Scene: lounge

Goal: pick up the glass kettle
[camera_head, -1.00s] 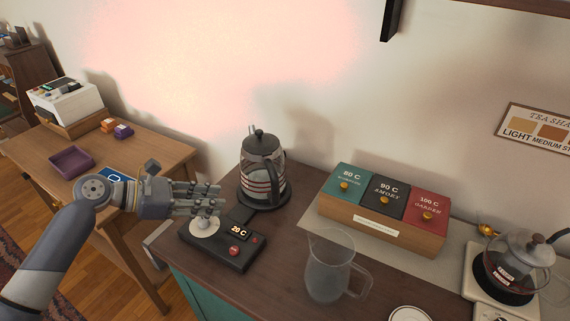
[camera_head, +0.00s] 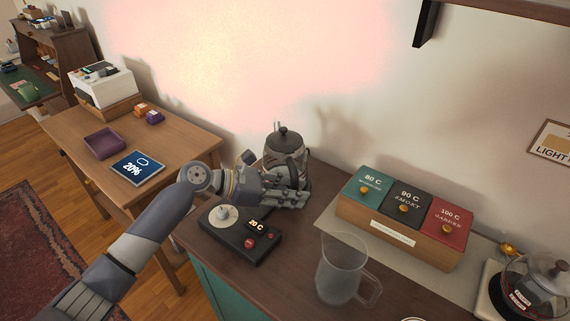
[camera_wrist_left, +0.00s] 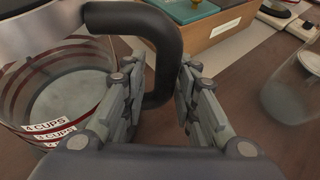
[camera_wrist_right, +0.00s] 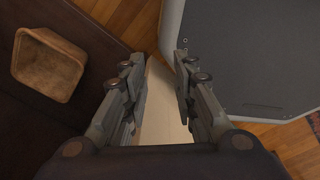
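The glass kettle (camera_head: 283,147) stands upright at the back of the dark counter, with a dark lid and a black handle. In the left wrist view its glass body (camera_wrist_left: 65,90) with red bands fills the left side, and the black handle (camera_wrist_left: 165,50) drops between my fingers. My left gripper (camera_head: 300,197) is at the kettle's front; in its wrist view its fingers (camera_wrist_left: 160,90) are open on either side of the handle, with a gap showing. My right gripper (camera_wrist_right: 157,70) is open and empty, away from the counter; it is not in the head view.
A black control base (camera_head: 240,236) reading 20 C sits in front of the kettle. A clear pitcher (camera_head: 340,268) and a wooden box (camera_head: 385,236) with three coloured lids stand to the right. Another glass pot (camera_head: 535,285) is at far right. A side table (camera_head: 185,150) is left.

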